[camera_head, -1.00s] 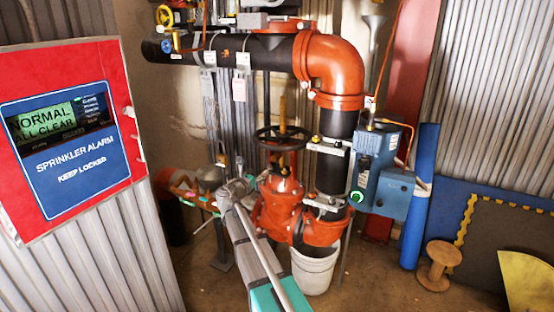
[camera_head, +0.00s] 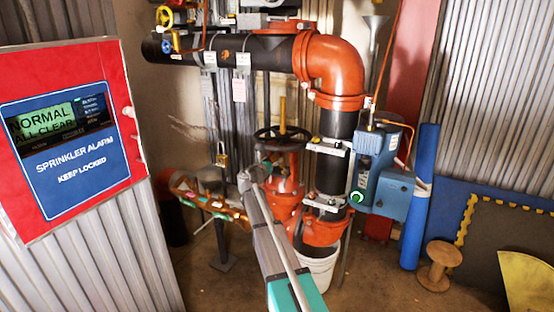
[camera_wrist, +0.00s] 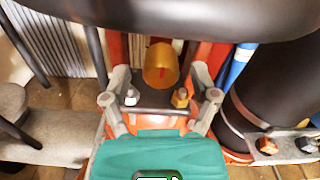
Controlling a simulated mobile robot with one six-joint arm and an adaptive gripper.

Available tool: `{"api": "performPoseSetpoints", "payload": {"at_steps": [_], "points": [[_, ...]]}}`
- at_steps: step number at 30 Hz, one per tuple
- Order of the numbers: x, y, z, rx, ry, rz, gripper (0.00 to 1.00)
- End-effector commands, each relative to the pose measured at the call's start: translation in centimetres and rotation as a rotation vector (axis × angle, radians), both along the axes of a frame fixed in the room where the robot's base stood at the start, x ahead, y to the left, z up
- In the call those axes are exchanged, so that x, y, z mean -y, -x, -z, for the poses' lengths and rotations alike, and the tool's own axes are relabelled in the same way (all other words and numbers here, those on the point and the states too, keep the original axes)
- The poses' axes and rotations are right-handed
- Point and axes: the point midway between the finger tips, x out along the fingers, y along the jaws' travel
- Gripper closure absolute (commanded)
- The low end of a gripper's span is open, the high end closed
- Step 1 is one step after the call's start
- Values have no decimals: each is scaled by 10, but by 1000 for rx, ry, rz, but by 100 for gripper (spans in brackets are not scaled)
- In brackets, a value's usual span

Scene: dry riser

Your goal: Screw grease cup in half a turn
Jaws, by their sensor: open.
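An amber, rounded cup (camera_wrist: 161,64), which looks like the grease cup, stands in the middle of the wrist view, below a dark handwheel rim (camera_wrist: 200,14). My gripper (camera_wrist: 160,84) is open, with one grey finger on each side of the cup. A gap shows on both sides, and I cannot tell how far the fingertips are from it in depth. In the head view the red gate valve (camera_head: 287,185) carries the black handwheel (camera_head: 282,138) and a brass stem (camera_head: 282,108). The cup and my fingertips cannot be made out there, beside my arm.
A silver nut (camera_wrist: 131,97) and a brass nut (camera_wrist: 180,97) sit just below the cup. A black pipe (camera_wrist: 285,85) stands close on the right. The handwheel is close overhead. A white bucket (camera_head: 316,268) is under the valve, and a blue box (camera_head: 375,160) is on its right.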

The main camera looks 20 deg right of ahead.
Motion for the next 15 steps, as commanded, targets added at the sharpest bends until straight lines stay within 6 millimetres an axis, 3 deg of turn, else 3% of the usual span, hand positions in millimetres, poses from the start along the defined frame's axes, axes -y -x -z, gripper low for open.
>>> {"api": "performPoseSetpoints", "payload": {"at_steps": [6,15], "points": [[13,-11,0,0,0,1,23],[15,-12,0,0,0,0,23]]}}
